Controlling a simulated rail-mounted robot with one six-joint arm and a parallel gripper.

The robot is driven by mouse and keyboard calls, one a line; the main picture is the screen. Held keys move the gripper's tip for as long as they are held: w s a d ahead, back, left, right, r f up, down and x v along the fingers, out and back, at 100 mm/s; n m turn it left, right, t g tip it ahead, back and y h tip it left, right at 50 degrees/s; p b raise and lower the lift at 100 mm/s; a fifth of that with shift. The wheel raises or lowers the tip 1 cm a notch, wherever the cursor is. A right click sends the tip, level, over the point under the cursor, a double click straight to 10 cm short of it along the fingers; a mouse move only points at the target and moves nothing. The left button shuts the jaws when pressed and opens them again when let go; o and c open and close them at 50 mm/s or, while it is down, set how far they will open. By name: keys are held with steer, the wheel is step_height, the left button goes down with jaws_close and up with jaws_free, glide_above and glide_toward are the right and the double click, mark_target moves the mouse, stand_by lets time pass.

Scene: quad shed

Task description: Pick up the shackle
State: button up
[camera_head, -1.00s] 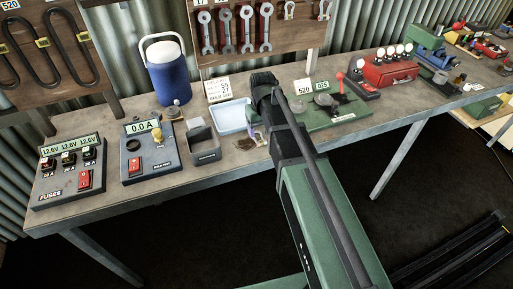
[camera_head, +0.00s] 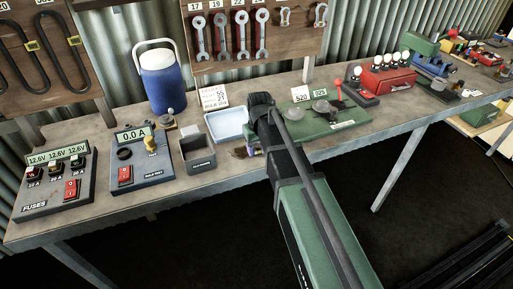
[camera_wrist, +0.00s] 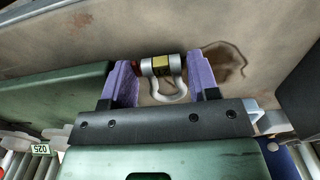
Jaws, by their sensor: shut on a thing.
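The shackle (camera_wrist: 163,68) is a silver bow with a yellow band on its pin, seen in the wrist view. My gripper (camera_wrist: 162,84) has its two purple fingers shut on the shackle, one on each side, with the bow between them. Bare bench top shows behind it. In the head view my gripper (camera_head: 252,148) is low over the front of the bench, by the pale blue tray (camera_head: 228,124). My arm hides most of it there, and I cannot make out the held shackle in that view.
A grey open box (camera_head: 198,157) stands left of my gripper, with the 0.0 A meter panel (camera_head: 143,160) beyond it. Two more shackles hang on the wall board (camera_head: 300,40).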

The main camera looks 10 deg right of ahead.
mark_target(259, 149)
step_height(259, 149, up, 20)
steer(key=p, duration=2)
steer(key=shift+w, duration=0.1)
